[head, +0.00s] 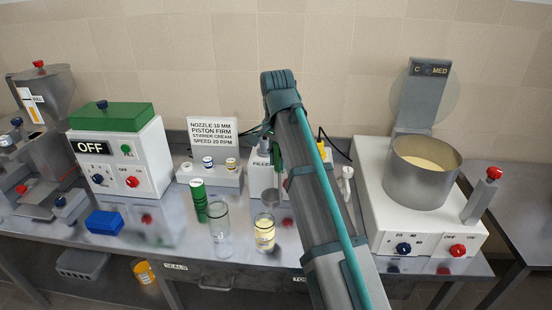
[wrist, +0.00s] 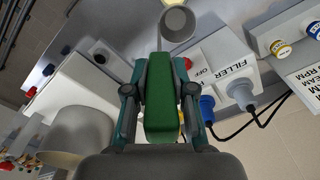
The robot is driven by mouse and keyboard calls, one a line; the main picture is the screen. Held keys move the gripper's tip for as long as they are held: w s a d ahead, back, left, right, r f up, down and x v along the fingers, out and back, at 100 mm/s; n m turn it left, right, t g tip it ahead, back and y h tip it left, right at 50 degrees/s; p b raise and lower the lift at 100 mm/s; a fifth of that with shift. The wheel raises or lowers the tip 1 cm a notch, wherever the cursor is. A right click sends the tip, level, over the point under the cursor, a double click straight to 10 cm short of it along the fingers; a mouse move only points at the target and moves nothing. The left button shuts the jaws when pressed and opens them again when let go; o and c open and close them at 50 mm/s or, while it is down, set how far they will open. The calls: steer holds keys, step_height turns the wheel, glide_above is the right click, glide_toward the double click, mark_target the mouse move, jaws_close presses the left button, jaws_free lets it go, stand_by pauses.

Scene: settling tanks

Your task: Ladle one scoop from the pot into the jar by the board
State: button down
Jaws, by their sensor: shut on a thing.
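My gripper (wrist: 162,100) is shut on the green handle of a ladle (wrist: 161,112). The ladle's grey bowl (wrist: 176,24) shows beyond the handle in the wrist view; I cannot tell what is in it. In the head view my arm hides most of the gripper. The metal pot (head: 422,185), holding pale yellow cream (head: 425,162), stands on a white machine at the right. An empty clear jar (head: 219,235) and a jar with yellow contents (head: 264,233) stand at the front of the bench, below the lettered board (head: 212,133).
A white filler box (wrist: 222,70) with plugs and cables is close to the ladle. A green cylinder (head: 198,200) stands beside the empty jar. A blue block (head: 105,222) lies farther left. A red-topped lever (head: 483,195) stands right of the pot.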

steer(key=shift+r+p, duration=1.95)
steer(key=shift+r, duration=0.6)
steer(key=shift+f, duration=0.1)
